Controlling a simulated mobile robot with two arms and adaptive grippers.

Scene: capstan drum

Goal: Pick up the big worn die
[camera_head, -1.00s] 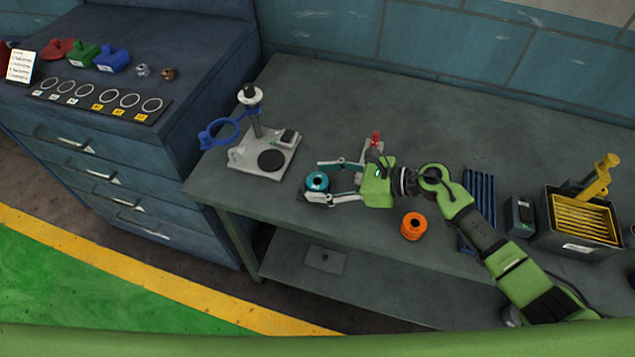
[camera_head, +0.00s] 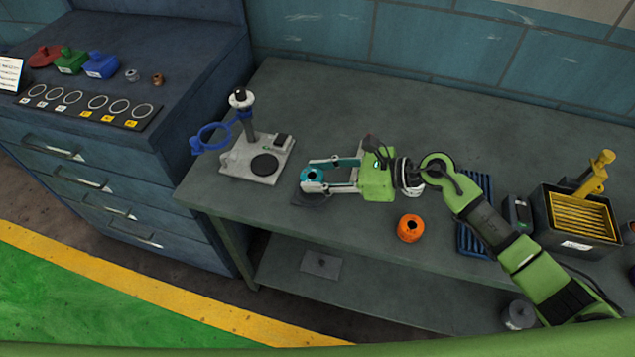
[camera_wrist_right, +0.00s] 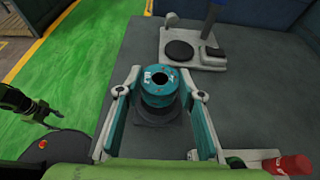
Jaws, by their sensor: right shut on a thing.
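The die is a teal, worn-looking cylinder with a dark central hole (camera_head: 312,176). My right gripper (camera_head: 328,174) is shut on it, one finger on each side. The right wrist view shows the same die (camera_wrist_right: 159,84) upright between the fingertips, with pale scuffs on its top.
A grey stand with a blue ring (camera_head: 262,160) is left of the die on the bench (camera_head: 330,105). An orange spool-like piece (camera_head: 410,228) is nearer the front. A red-topped fixture (camera_wrist_right: 288,165) is close beside my right gripper. A yellow-ribbed bin (camera_head: 578,215) stands at right.

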